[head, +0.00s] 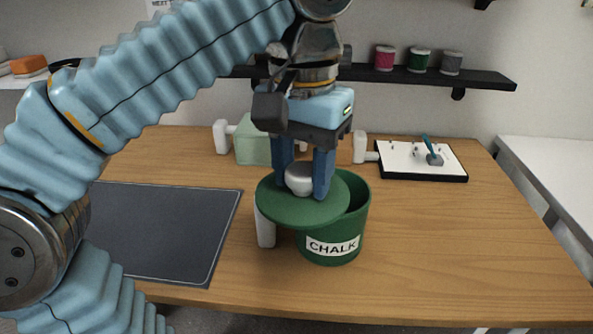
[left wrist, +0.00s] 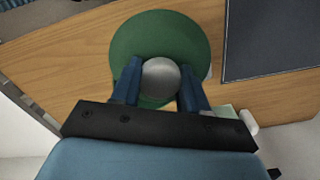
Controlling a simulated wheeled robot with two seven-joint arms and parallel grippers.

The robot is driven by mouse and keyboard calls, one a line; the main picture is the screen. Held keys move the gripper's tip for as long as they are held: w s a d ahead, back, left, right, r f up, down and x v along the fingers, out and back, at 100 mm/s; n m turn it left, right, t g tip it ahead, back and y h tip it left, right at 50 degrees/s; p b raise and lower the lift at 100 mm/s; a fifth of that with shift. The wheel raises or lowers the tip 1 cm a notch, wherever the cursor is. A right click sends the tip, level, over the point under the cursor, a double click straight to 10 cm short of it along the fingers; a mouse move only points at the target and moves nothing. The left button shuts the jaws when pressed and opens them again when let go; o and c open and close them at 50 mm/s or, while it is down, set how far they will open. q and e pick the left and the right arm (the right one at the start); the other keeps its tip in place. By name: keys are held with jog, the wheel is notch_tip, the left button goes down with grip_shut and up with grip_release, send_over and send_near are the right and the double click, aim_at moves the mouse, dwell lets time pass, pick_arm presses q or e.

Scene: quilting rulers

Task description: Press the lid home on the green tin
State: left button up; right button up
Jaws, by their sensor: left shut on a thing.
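The green tin (head: 333,246) stands upright on the table, with a white label reading CHALK. Its round green lid (head: 284,212) has a pale grey knob (head: 299,179). My left gripper (head: 304,182) is shut on the knob. The lid is tilted and shifted left of the tin's mouth, so part of the dark opening shows at the right. In the left wrist view the lid (left wrist: 128,42) and its knob (left wrist: 161,80) show between my fingers; the lid hides most of the tin there. My right gripper is not in view.
A dark mat (head: 165,225) lies left of the tin. A white handle-like piece (head: 265,228) stands beside the tin. Spools line the shelf (head: 400,77). The table's right side is clear.

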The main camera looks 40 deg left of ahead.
pick_arm(q)
jog(key=w, duration=0.7)
jog(key=shift+w+d, duration=0.2)
jog(key=shift+w, duration=0.15)
jog(key=shift+f+b, duration=0.6)
jog(key=shift+f, duration=0.35)
jog(key=shift+f, duration=0.95)
dwell(0.5)
jog(key=o, duration=1)
